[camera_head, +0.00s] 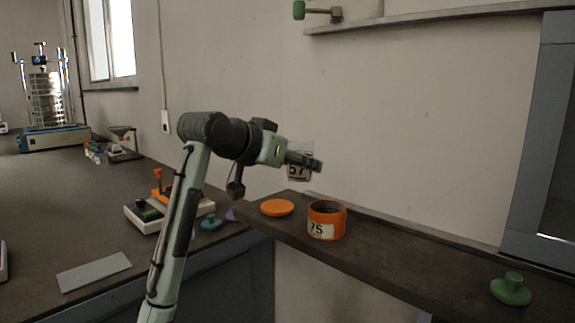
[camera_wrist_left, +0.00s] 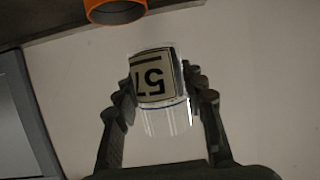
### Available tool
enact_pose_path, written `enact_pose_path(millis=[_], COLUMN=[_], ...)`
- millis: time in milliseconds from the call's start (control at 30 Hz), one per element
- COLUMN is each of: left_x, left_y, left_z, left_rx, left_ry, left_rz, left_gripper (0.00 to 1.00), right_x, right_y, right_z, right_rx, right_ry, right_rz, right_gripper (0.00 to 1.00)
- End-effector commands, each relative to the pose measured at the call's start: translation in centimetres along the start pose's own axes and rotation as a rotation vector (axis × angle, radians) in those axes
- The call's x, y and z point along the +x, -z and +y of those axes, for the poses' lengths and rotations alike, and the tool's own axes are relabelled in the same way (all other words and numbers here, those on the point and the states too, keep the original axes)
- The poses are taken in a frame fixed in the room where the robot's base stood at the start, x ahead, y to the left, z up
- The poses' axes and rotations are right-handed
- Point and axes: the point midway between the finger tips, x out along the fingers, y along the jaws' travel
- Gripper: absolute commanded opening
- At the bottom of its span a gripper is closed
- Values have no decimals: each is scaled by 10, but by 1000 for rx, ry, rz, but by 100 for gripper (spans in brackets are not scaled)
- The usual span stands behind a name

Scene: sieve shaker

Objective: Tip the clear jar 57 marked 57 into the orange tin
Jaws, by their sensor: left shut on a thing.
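The clear jar 57 (camera_head: 299,172) is held in my left gripper (camera_head: 311,163), above and a little to the left of the orange tin (camera_head: 326,220). The left wrist view shows the jar (camera_wrist_left: 158,90) between both fingers (camera_wrist_left: 162,98), with its label upside down in that picture. Its contents are hard to make out. The orange tin, marked 75, stands upright and open on the narrow dark shelf; its rim also shows at the top of the wrist view (camera_wrist_left: 115,10). The jar and tin are apart. My right gripper is out of view.
An orange lid (camera_head: 277,208) lies on the shelf left of the tin. A green knobbed lid (camera_head: 511,289) sits at the shelf's right end. A scale-like device (camera_head: 150,215) and a grey plate (camera_head: 95,271) are on the dark bench (camera_head: 50,220) at left.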

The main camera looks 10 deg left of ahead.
Motion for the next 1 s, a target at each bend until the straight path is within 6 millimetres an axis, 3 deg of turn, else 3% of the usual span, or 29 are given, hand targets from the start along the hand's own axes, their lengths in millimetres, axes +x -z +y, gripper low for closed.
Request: enact_pose_path(millis=[333,767,1000], left_x=[31,41,36], left_y=[14,-23,-22], left_z=[11,-2,-15], left_rx=[29,284,776], left_ry=[-73,37,252], left_rz=[1,-102,-301], left_gripper=[7,7,7], right_x=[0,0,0], right_y=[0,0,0], right_z=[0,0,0], right_rx=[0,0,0], right_ry=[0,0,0], right_rz=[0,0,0], right_gripper=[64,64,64])
